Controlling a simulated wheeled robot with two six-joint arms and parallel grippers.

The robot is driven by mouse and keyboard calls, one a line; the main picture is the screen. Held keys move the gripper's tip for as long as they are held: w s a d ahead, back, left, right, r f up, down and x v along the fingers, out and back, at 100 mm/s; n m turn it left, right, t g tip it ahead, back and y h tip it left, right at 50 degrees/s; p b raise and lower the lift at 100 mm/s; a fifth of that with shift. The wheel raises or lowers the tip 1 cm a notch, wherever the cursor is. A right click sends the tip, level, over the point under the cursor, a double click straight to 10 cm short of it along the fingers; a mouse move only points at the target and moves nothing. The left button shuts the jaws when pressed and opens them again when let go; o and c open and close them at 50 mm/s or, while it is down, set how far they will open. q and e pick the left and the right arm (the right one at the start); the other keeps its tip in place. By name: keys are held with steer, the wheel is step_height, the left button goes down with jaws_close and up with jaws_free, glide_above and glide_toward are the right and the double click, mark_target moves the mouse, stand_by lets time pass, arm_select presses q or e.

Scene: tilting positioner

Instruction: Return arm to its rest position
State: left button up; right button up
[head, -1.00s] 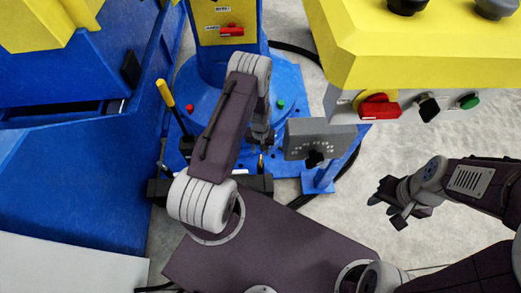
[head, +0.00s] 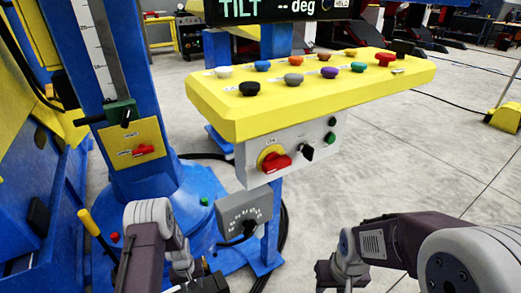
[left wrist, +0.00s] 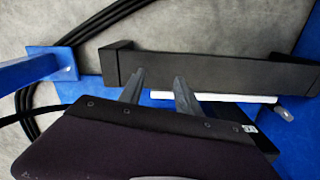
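My left arm comes in at the bottom left of the head view, and its gripper (head: 188,268) hangs low beside the grey selector box. In the left wrist view my left gripper (left wrist: 156,92) has two fingers spread apart with nothing between them. A black bar-shaped part (left wrist: 210,70) lies just beyond the fingertips. My right arm reaches in from the right, with its gripper (head: 328,276) low at the bottom of the head view. Its fingers are too small and dark to tell open from shut.
A yellow console (head: 310,95) with several coloured buttons and a red rotary switch (head: 275,162) stands ahead. The grey selector box (head: 243,213) sits below it. A blue column (head: 105,90) and a yellow-handled lever (head: 88,222) are at left.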

arm_select(q)
steer(key=w+d+r+m+t, duration=0.15)
steer(key=w+r, duration=0.25)
steer(key=r, duration=0.4)
steer(key=w+d+r+t, duration=0.15)
steer(key=w+r, duration=0.25)
steer(key=r, duration=0.4)
steer(key=s+d+r+m+p, duration=0.1)
steer(key=s+d+r, duration=0.1)
steer(key=s+r, duration=0.4)
steer(key=s+d+r+m, duration=0.15)
steer(key=s+r, duration=0.25)
steer(key=r, duration=0.4)
steer(key=s+d+f+g, duration=0.1)
steer(key=s+f+g, duration=0.1)
steer(key=s, duration=1)
step_height(320, 180, up, 38)
steer(key=w+p, duration=0.1)
steer(key=p, duration=3.7)
steer(key=shift+r, duration=0.15)
arm_select(e)
step_height(320, 180, up, 39)
